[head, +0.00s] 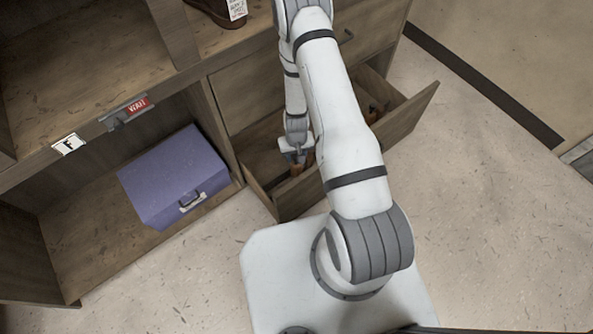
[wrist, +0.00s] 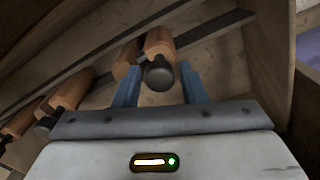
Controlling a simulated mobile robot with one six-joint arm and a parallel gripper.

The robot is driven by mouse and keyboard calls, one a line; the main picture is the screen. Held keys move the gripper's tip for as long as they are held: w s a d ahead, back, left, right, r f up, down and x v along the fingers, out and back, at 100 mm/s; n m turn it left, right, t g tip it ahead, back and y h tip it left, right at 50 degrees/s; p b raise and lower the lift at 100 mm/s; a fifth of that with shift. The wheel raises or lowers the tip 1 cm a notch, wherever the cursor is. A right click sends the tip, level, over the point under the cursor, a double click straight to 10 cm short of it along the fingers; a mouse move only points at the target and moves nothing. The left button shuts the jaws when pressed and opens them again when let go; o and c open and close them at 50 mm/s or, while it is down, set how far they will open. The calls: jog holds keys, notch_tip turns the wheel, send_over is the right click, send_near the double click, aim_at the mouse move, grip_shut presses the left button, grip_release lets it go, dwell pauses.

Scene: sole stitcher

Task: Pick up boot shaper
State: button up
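Several boot shapers, orange-brown wood with dark knobs, lie in the open drawer (head: 410,115). In the wrist view one boot shaper (wrist: 158,42) points its dark knob toward me, between the two blue fingers of my gripper (wrist: 159,80). The fingers are apart, with a gap showing on each side of the knob. Another wooden piece (wrist: 124,62) is close to the left finger. In the head view my gripper (head: 297,155) reaches down into the drawer's left end, and the arm hides much of the drawer.
More shapers (wrist: 72,90) lie at the left in the wrist view. The drawer walls stand close around my gripper. A purple box (head: 170,175) sits on the low shelf at the left. A brown boot (head: 215,10) with a tag stands on top. The floor at the right is clear.

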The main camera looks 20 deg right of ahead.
aim_at(296, 167)
notch_tip(296, 167, down, 3)
jog(key=shift+r+b, duration=0.15)
jog(key=shift+b, duration=0.7)
jog(key=shift+r, duration=0.1)
jog(key=shift+c, duration=0.5)
grip_shut()
